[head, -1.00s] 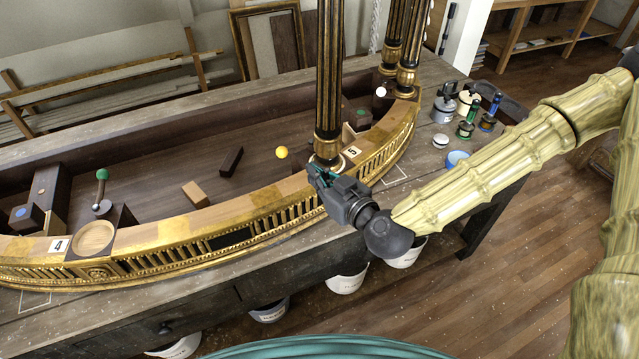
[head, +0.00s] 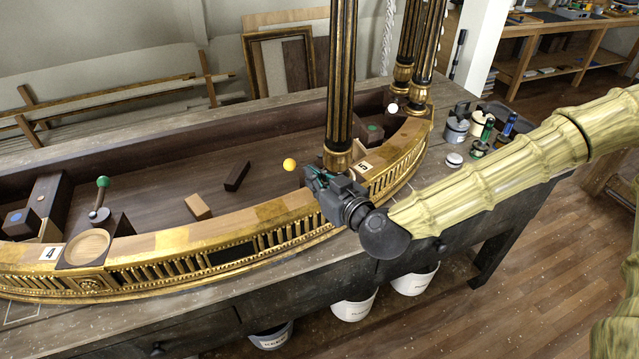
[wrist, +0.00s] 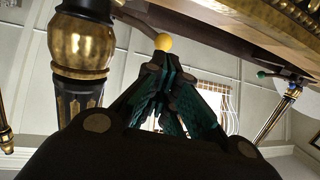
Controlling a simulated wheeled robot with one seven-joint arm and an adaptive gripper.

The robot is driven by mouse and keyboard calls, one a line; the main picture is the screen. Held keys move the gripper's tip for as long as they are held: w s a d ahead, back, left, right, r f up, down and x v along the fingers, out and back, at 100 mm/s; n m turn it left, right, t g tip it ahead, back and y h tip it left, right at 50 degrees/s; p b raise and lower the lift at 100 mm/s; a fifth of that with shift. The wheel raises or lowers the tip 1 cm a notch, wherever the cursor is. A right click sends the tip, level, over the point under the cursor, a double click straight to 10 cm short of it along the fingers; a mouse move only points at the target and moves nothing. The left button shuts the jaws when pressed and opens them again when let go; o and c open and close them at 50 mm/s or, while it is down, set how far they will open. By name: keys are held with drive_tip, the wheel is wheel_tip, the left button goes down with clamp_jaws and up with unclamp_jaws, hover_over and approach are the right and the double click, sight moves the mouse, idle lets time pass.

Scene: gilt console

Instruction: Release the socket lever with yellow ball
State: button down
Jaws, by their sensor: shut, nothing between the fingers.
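The yellow ball (head: 290,164) tops a lever at the console's curved front, just left of the front column. In the wrist view the yellow ball (wrist: 163,42) shows just beyond my fingertips, with a thin dark rod running left from near it. My gripper (head: 312,178) is shut and empty, close below and right of the ball in the head view; it also shows in the wrist view (wrist: 165,70). I cannot tell whether the fingers touch the ball. The lever's socket is hidden behind my gripper and the column.
A black and gilt column (head: 340,90) stands right beside my gripper. A green-ball lever (head: 103,182) is at left, a white ball (head: 392,108) at back right. Loose blocks (head: 197,206) lie in the trough. Jars (head: 457,125) stand on the bench at right.

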sight(290, 161)
drive_tip(key=shift+p+x, duration=1.5)
drive_tip(key=shift+x, duration=2.15)
drive_tip(key=shift+a, duration=0.2)
